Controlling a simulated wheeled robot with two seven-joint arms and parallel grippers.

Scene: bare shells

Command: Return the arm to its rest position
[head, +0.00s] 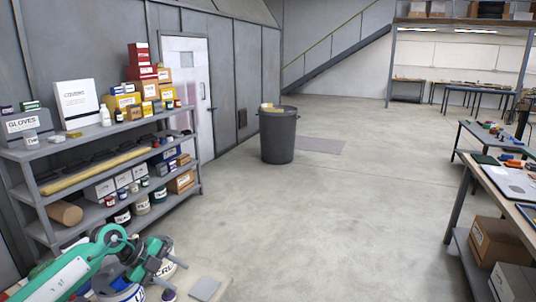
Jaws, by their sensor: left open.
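My left arm (62,278), white and green, reaches in from the lower left corner in the head view. Its dark gripper (166,262) is open and points to the right, in front of the low end of the shelf rack. It overlaps white buckets behind or below it in the picture; I cannot tell if it touches them. No object shows between its fingers. My right arm and gripper are not in view.
A grey shelf rack (100,212) with boxes, tins and tubes stands on the left. White buckets (128,294) sit close by the gripper. A grey bin (277,138) stands mid-floor. Workbenches (465,205) line the right. The concrete floor (330,220) between is clear.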

